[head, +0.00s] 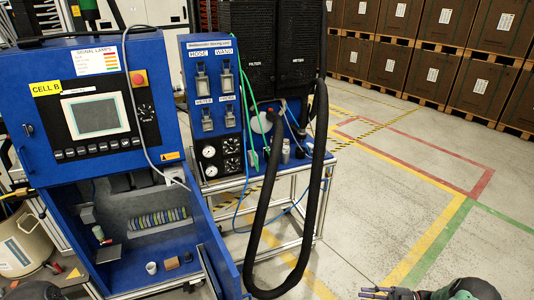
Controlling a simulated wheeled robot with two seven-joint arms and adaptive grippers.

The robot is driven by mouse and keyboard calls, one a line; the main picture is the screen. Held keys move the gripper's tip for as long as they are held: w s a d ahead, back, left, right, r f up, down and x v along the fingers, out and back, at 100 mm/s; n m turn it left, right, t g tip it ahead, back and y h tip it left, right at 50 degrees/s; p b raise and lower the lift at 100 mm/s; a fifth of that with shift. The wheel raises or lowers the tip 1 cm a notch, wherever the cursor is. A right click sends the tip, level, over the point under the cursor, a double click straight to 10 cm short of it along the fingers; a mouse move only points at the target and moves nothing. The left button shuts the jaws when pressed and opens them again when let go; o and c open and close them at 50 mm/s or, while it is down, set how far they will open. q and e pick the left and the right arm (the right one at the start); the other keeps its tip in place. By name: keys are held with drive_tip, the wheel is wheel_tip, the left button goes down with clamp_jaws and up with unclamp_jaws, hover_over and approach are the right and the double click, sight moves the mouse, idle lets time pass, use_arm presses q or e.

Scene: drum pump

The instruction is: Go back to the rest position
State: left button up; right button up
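My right gripper (367,293) is at the bottom edge, right of centre, above bare floor. Its two thin fingers point left with a small gap between them, and nothing shows in them. A dark part of my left arm is at the bottom left corner, in front of the beige bucket. Neither gripper visibly touches the blue machine (160,70).
The blue machine's lower bay holds small parts, and its blue door (220,262) hangs open. A beige bucket (22,250) stands at left. A black hose (262,215) loops down beside the metal frame. Brown crates (400,65) line the back. The marked floor at right is clear.

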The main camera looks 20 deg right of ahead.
drive_tip(key=w+a+f+m+t+h, duration=0.1)
drive_tip(key=w+a+m+t+h, duration=0.2)
drive_tip(key=w, duration=0.4)
drive_tip(key=w+a+m+t+h, duration=0.1)
drive_tip(key=w+a+m+t, duration=0.1)
drive_tip(key=w+a, duration=0.45)
drive_tip(key=w+a+f+m+h, duration=0.5)
drive_tip(key=w+a+f+m, duration=0.15)
drive_tip(key=a, duration=0.25)
drive_tip(key=s+a+f+m+g+h, duration=0.25)
drive_tip(key=s+a+f+g, duration=0.35)
drive_tip(key=s+a, duration=0.45)
drive_tip(key=s+a+g, duration=0.3)
drive_tip(key=s+a, duration=0.1)
drive_tip(key=s, duration=0.4)
drive_tip(key=s+a+f+m+g, duration=0.1)
drive_tip(key=s+a+g, duration=0.3)
drive_tip(key=s, duration=0.4)
drive_tip(key=shift+s, duration=0.4)
drive_tip(key=shift+f+h, duration=0.1)
drive_tip(key=shift+h, duration=0.15)
